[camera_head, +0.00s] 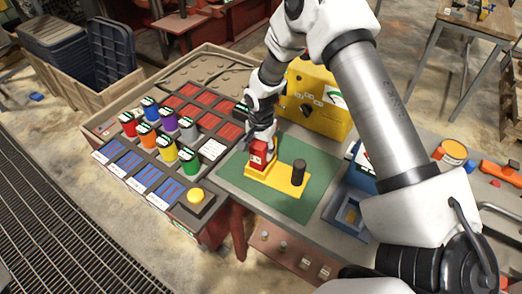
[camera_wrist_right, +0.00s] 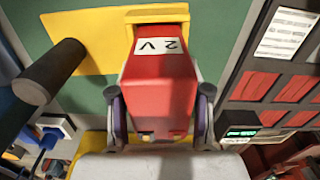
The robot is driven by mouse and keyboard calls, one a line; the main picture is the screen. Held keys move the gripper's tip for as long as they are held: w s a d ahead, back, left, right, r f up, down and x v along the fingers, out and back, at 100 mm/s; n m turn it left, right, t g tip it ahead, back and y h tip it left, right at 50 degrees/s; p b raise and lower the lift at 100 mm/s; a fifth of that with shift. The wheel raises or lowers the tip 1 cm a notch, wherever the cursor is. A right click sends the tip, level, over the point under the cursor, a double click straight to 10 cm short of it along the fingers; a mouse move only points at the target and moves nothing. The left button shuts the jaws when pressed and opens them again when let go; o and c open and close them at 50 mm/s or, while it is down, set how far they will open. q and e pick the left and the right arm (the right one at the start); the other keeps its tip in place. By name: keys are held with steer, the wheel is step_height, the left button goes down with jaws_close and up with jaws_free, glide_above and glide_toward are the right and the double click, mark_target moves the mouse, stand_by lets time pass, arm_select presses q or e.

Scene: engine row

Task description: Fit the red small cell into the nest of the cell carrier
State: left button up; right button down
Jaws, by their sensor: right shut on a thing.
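The red small cell (camera_head: 258,157) is a red block with a white label; the label reads 2 V in the right wrist view (camera_wrist_right: 157,80). It stands roughly upright at the left end of the yellow cell carrier (camera_head: 284,183). My right gripper (camera_head: 263,138) is shut on the cell from above, with a finger on each side in the right wrist view (camera_wrist_right: 160,104). The carrier's yellow raised part (camera_wrist_right: 157,14) shows right by the cell's far end. Whether the cell's bottom is inside the nest is hidden. My left gripper is not in view.
A black post (camera_head: 299,172) stands on the carrier's right part. The green mat (camera_head: 317,167) lies under it. A yellow case (camera_head: 318,112) stands behind; a blue bin (camera_head: 349,214) is at right.

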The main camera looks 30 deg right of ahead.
steer(key=shift+s+f+p, duration=0.15)
steer(key=shift+f+p, duration=0.15)
steer(key=shift+f, duration=0.85)
steer(key=c, duration=0.5)
jaws_free()
